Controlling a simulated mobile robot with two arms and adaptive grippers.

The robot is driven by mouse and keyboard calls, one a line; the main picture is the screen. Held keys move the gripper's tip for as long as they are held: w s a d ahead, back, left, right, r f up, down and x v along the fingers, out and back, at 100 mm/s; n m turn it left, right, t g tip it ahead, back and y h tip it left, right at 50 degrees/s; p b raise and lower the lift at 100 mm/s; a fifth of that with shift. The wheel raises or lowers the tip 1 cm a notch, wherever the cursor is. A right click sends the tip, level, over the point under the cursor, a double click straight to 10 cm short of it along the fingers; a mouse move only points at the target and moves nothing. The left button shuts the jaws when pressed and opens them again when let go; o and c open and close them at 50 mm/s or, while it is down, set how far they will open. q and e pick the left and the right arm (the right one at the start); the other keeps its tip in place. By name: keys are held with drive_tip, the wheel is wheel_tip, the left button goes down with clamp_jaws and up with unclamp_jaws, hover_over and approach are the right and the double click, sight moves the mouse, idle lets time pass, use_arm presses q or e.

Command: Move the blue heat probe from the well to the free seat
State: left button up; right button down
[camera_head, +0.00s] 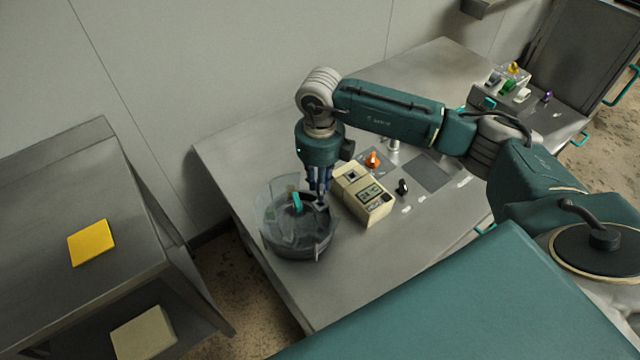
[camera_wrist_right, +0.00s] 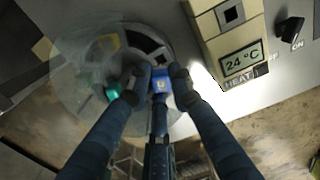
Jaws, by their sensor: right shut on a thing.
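My right gripper (camera_head: 321,193) points down over the right side of a round, clear-walled carousel (camera_head: 292,247) with dark compartments. In the right wrist view, its fingers (camera_wrist_right: 158,80) are shut on the blue heat probe (camera_wrist_right: 161,84), whose blue top shows between the fingertips. The probe's lower end is hidden, so I cannot tell how deep it sits. A beige heater block (camera_head: 378,212) with a square well (camera_wrist_right: 234,13) stands right of the carousel; its display (camera_wrist_right: 242,60) reads 24 °C. A teal piece (camera_head: 297,201) stands in the carousel, left of the gripper. My left gripper is out of view.
A black switch (camera_head: 402,187) and an orange-topped item (camera_head: 373,160) are near the heater. Several small coloured items stand at the far right, with a purple one (camera_head: 547,97) among them. A yellow pad (camera_head: 91,242) lies on the separate left table. The bench behind the carousel is clear.

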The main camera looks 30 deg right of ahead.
drive_tip(key=shift+f, duration=0.1)
idle(0.3)
drive_tip(key=shift+f+b, duration=0.8)
drive_tip(key=shift+f+b, duration=0.3)
drive_tip(key=shift+f+b, duration=0.35)
drive_tip(key=shift+f, duration=0.05)
drive_tip(key=shift+f, duration=0.15)
drive_tip(key=shift+f+b, duration=0.35)
drive_tip(key=shift+b, duration=0.25)
idle(0.7)
drive_tip(key=shift+f, duration=0.25)
drive_tip(key=shift+f+b, duration=0.1)
drive_tip(key=shift+b, duration=0.35)
idle(0.4)
